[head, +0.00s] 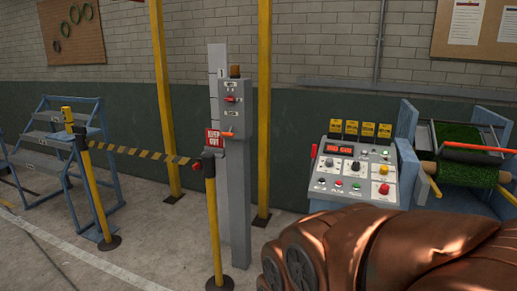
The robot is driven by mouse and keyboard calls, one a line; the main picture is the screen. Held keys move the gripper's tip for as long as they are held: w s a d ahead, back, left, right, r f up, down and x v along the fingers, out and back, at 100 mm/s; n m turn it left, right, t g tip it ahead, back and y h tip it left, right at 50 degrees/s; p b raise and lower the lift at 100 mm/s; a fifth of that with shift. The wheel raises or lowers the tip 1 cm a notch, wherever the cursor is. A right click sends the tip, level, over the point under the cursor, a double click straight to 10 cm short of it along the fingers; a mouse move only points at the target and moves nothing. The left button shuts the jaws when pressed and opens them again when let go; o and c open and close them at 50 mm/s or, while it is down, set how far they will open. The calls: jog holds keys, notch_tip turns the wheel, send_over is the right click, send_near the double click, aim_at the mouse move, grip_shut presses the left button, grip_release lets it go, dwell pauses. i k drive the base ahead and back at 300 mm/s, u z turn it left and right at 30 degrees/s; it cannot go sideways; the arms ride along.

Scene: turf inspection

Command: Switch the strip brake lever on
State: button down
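A grey post (236,190) stands left of centre in the head view with a grey control box (231,110) at its top. The box bears a small red switch or lever (230,99). A control console (352,170) with buttons, knobs and a red display stands to the right. My brown arm fills the lower right and hides the console's lower part. My gripper is not in view.
A black-yellow barrier belt (143,153) runs between yellow posts (213,225) in front of the grey post. Blue steps (65,150) stand at left. A machine with a green turf roll (459,150) stands at right. The floor at lower left is clear.

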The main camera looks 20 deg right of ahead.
aim_at(315, 146)
jog(key=u, duration=0.05)
jog(key=i, duration=1.3)
jog(key=z, duration=0.8)
